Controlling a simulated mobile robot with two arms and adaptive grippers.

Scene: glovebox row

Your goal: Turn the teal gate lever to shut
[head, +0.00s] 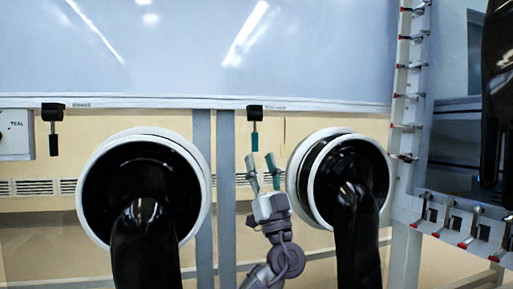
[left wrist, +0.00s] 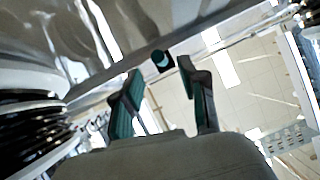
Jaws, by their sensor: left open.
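The teal gate lever (head: 255,140) hangs straight down from a black mount (head: 255,113) on the lower edge of the glovebox window, between the two glove ports. My left gripper (head: 261,158) is open just below the lever, its fingers pointing up and apart, with nothing between them. In the left wrist view the lever's round teal end (left wrist: 162,60) shows between and beyond the open fingertips of the left gripper (left wrist: 159,69). Whether any finger touches it, I cannot tell. My right gripper is not in view.
Black gloves hang from the left port (head: 84,185) and right port (head: 298,180), close on both sides. A second lever (head: 53,140), dark, hangs at the left beside a white box (head: 15,135) marked TEAL. A rack (head: 402,110) with red-tipped hooks stands at the right.

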